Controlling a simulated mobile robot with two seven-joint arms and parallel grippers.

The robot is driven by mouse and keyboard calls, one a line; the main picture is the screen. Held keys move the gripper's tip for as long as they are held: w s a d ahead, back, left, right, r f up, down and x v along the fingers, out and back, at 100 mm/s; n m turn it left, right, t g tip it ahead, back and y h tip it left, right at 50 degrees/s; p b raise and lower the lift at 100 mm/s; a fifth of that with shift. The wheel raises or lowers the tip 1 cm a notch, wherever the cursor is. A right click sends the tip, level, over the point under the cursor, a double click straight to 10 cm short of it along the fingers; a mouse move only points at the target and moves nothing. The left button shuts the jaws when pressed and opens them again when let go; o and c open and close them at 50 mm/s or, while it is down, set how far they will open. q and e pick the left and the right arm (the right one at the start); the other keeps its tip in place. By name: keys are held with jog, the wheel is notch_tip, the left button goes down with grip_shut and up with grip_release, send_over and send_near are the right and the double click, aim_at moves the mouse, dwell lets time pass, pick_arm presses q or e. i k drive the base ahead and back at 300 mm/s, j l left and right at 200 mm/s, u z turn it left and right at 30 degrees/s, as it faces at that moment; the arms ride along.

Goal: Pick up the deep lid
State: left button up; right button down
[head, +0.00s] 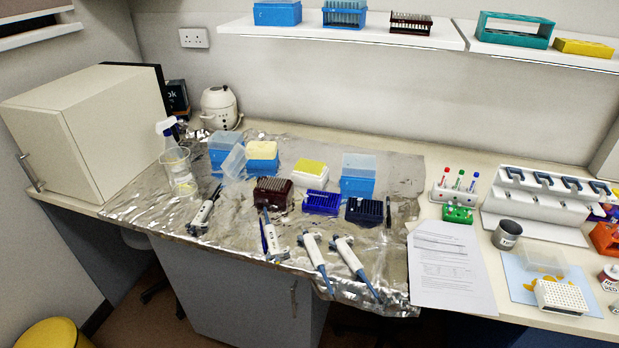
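Two loose clear lids show, and I cannot tell for certain which is the deep lid. One translucent, bluish lid (234,161) stands tilted on the foil between the left blue tip box (222,152) and the yellow-topped blue box (262,160). It looks tall-walled and appears to lean against a box. Another clear lid (543,260) lies on the pale blue mat (517,280) at the right, behind a white perforated rack (560,297). Neither of my grippers is in view, and nothing is seen holding either lid.
Maroon (272,190) and dark blue racks (321,202) stand in front of the boxes. Several pipettes lie along the front foil edge. A spray bottle (167,132) and clear beaker (179,170) stand left of the tilted lid. A paper sheet (450,262) lies left of the mat.

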aim_at(540, 258)
jog(key=z, duration=1.5)
jog(key=u, duration=1.5)
jog(key=l+u, duration=0.1)
jog(key=l, duration=0.3)
jog(key=k+l+u, duration=0.15)
jog(key=l, duration=0.2)
jog(key=k+l+u, duration=0.1)
jog(key=l, duration=0.3)
jog(key=k+l+u, duration=0.1)
jog(key=l, duration=0.25)
jog(key=k+l+u, duration=0.1)
jog(key=l, duration=0.25)
jog(key=k+l+u, duration=0.15)
jog(key=l, duration=0.2)
